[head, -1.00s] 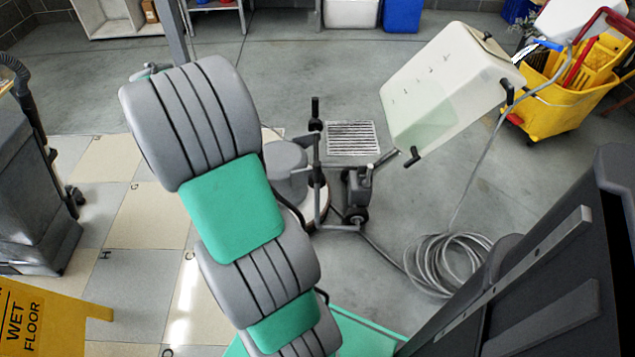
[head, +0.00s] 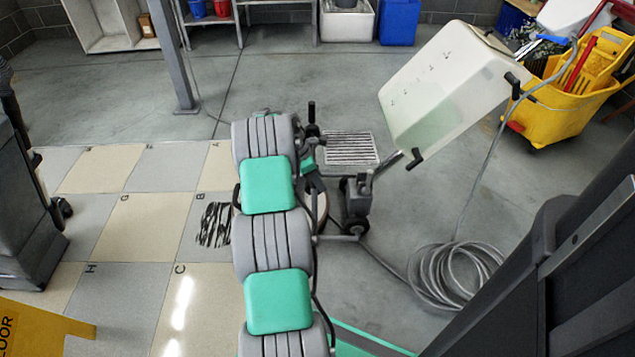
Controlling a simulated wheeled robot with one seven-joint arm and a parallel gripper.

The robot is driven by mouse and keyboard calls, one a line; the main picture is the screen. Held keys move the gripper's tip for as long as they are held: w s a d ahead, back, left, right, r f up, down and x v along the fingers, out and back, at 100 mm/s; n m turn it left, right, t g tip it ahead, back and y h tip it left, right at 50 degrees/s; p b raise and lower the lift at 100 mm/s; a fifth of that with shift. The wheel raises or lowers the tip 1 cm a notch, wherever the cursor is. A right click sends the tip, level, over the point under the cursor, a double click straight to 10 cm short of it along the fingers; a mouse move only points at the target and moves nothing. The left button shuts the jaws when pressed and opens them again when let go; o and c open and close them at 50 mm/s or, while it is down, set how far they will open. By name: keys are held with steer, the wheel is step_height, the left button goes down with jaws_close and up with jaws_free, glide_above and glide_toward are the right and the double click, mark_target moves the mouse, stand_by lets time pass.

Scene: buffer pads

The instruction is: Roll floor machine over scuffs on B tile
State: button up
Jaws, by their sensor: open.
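The floor machine stands just right of the tiles. Its pale round base (head: 322,212) is partly hidden behind my arm. A black upright grip (head: 311,112) and a small wheeled motor part (head: 356,200) show beside it. A translucent tank (head: 440,95) with pale green liquid leans up to the right on a metal pole. B tile (head: 196,240) is grey, left of my arm, with black scuffs (head: 214,224) on it; my arm covers its right edge.
A grey cable coil (head: 455,272) lies on the floor at right. A floor drain (head: 350,148) is behind the machine. A yellow mop bucket (head: 570,105) stands back right. A yellow wet-floor sign (head: 40,325) and a dark grey cart (head: 30,215) are at left. A post (head: 170,50) stands behind the tiles.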

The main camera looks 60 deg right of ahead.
steer(key=shift+c, duration=0.4)
jaws_close()
stand_by(1.0)
